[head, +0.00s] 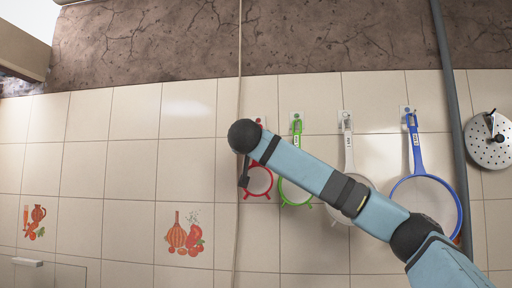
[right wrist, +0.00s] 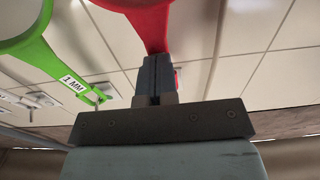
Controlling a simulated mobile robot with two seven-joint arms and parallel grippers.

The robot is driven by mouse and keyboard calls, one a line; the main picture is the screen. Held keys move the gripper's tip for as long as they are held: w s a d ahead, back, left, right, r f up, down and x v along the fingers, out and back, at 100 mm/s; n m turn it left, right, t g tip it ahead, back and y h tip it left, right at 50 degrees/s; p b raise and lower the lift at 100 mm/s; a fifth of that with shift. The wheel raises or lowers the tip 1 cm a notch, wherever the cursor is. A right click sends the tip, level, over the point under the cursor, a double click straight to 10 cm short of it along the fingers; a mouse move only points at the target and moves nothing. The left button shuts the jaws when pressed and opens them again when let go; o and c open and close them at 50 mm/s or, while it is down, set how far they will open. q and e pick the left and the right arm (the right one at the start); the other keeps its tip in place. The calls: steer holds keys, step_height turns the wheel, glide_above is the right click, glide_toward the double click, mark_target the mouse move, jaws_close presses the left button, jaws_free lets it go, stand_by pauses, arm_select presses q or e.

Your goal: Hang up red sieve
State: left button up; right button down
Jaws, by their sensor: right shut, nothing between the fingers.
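The red sieve (head: 259,181) is against the tiled wall at the left end of a row of sieves, its round rim low. Most of its handle is hidden behind my right arm; a bit of red shows at the white hook plate above. In the right wrist view the red sieve (right wrist: 146,20) is large at the top, its handle running down to my right gripper (right wrist: 156,62). The gripper's fingers are shut with nothing between them, in line with the handle; whether they touch it I cannot tell. My left gripper is not in view.
A green sieve (head: 296,192), a white sieve (head: 348,150) and a blue sieve (head: 417,151) hang to the right on hook plates. A grey pipe (head: 451,110) and a perforated metal skimmer (head: 487,152) are farther right. A thin pale pipe (head: 238,220) runs down left of the red sieve.

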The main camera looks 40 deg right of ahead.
steer(key=shift+b+v, duration=0.45)
steer(key=shift+v, duration=1)
stand_by(1.6)
steer(key=shift+b+v, duration=0.65)
steer(key=shift+v, duration=1.8)
steer(key=shift+r, duration=0.1)
